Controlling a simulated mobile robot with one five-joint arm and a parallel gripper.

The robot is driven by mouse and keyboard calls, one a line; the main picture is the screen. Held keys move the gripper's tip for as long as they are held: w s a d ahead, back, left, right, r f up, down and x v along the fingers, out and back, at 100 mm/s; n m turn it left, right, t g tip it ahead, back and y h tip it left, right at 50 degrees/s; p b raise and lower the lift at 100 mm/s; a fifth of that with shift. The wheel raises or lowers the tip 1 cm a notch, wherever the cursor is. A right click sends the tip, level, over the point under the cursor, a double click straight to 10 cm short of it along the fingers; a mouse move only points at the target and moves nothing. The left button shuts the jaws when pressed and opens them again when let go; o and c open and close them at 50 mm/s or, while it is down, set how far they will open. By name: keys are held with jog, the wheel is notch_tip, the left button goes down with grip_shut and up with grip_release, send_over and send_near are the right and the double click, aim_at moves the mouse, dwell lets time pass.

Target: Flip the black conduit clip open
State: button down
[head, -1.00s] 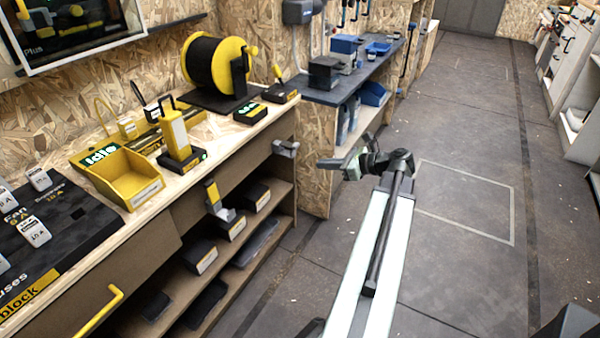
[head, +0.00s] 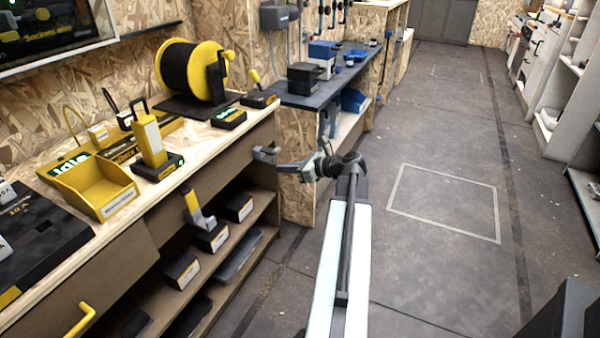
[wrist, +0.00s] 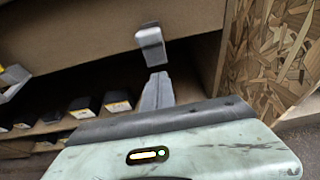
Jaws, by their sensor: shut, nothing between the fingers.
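A small clip (head: 265,155) sticks out from the bench front near its right end. It looks grey rather than black, and it is the only thing here that I can take for the conduit clip. In the wrist view the clip (wrist: 150,45) is straight ahead, at the lower edge of the brown panel. My gripper (head: 281,168) is shut and empty, pointing left at the clip from just right of it. In the wrist view my gripper's fingers (wrist: 157,78) end just below the clip with a small gap. I cannot tell whether the clip is open or closed.
A yellow and grey fitting (head: 197,212) sticks out from the bench front further left. Below are shelves with black boxes (head: 182,270). A chipboard side panel (head: 298,190) stands right of the clip. The floor to the right is clear.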

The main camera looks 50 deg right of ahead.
aim_at(275, 158)
notch_tip(275, 158, up, 4)
jog(key=p, duration=0.3)
jog(key=shift+s+r+p, duration=0.1)
jog(key=shift+p, duration=0.2)
